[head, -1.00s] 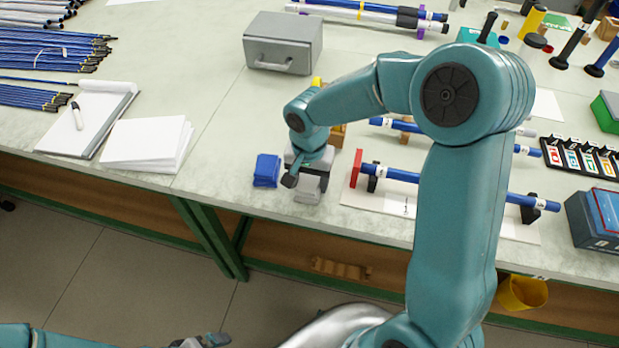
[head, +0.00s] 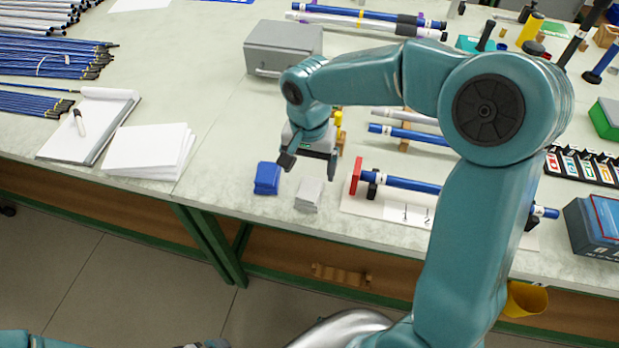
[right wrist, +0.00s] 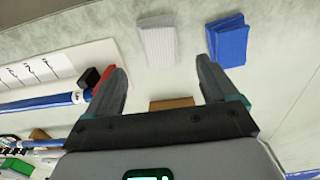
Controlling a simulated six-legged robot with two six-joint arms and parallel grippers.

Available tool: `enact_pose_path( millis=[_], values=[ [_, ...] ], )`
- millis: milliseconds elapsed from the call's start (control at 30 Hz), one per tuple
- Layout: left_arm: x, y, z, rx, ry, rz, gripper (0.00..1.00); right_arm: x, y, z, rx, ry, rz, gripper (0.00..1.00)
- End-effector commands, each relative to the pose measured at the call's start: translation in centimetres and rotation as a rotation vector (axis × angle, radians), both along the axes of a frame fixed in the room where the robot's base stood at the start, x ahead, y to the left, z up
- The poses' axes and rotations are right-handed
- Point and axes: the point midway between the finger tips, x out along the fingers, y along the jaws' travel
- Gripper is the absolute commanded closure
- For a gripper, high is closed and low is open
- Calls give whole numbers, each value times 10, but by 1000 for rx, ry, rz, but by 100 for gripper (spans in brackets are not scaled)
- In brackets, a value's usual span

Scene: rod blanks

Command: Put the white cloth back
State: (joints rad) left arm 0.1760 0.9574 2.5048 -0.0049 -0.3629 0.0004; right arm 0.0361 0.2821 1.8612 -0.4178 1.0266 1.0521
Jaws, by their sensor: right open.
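The white cloth (head: 309,193) lies folded on the bench near its front edge, just right of the folded blue cloth (head: 267,178). My right gripper (head: 309,167) is open and empty above and behind the white cloth, apart from it. In the right wrist view the white cloth (right wrist: 158,42) lies beyond the open fingertips (right wrist: 162,72), with the blue cloth (right wrist: 228,41) to its right. Only a small bit of my left gripper (head: 205,344) shows at the bottom edge of the head view; its jaws cannot be made out.
A blue rod with a red end plate (head: 355,176) rests on holders right of the white cloth. A grey metal box (head: 283,48) stands behind. White paper (head: 145,150) lies to the left. Bare bench surrounds the two cloths at the front and left.

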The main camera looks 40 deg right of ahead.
Motion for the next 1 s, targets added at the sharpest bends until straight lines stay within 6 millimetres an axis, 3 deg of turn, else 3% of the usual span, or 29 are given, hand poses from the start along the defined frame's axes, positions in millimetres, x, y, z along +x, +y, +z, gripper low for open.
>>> enact_pose_path(
  millis=[100,300,1000],
  values=[
    [0,0,3,0,0,0,0,1,0,24,0,-4,0,13],
    [0,0,4,0,0,0,0,0,0,40,1,-1,0,13],
    [0,0,4,0,0,0,0,-1,0,41,0,0,0,13]
  ],
)
